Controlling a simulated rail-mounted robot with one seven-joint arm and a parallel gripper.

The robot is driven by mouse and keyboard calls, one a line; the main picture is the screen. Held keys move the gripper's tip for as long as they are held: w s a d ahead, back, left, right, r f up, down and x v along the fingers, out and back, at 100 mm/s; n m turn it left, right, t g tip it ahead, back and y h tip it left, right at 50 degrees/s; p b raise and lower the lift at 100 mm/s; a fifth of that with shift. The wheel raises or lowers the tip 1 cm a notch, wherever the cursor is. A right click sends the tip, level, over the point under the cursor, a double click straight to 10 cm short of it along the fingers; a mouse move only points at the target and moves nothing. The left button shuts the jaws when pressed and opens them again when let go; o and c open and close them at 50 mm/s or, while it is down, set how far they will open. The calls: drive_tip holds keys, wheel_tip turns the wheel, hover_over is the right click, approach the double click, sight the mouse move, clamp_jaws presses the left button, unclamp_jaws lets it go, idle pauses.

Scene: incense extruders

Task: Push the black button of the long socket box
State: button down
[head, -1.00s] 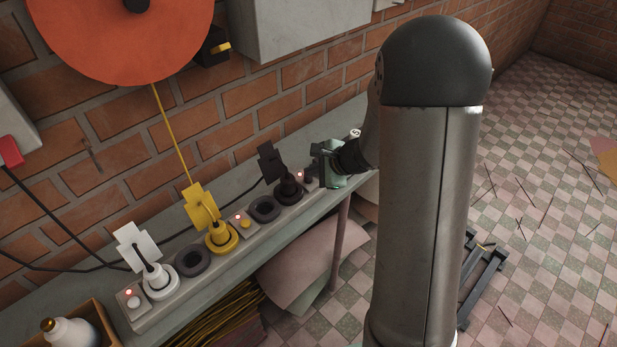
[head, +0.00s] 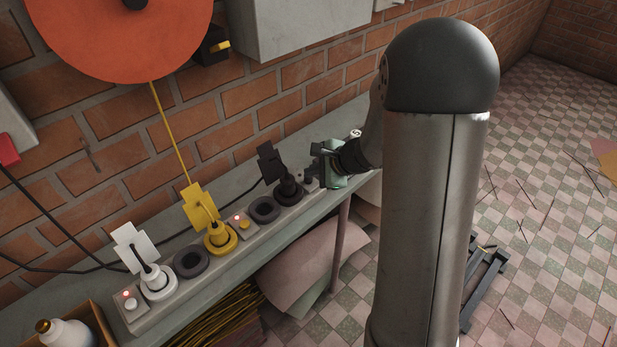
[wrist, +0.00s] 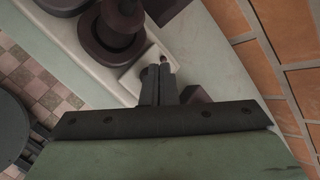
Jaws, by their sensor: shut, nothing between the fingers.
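The long socket box (head: 248,234) lies along the bench by the wall, with white, yellow and black plugs in it. Its black button (head: 309,179) is at the far right end, beside the black plug (head: 287,188), and is partly hidden by my gripper. My gripper (head: 316,172) is shut and empty over that end. In the wrist view my closed fingertips (wrist: 159,72) point down onto the end plate of the box (wrist: 100,63), next to the black plug (wrist: 118,25). The fingers cover the button there, so contact cannot be seen clearly.
A white button (head: 129,304) and a yellow button (head: 244,225) have red lamps lit beside them. Cables rise from the plugs. The brick wall (head: 130,155) is close behind. A wooden box with a white bottle (head: 68,334) stands at the near left.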

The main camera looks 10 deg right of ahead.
wheel_tip(320, 180, up, 6)
drive_tip(key=p, duration=0.4)
idle(0.4)
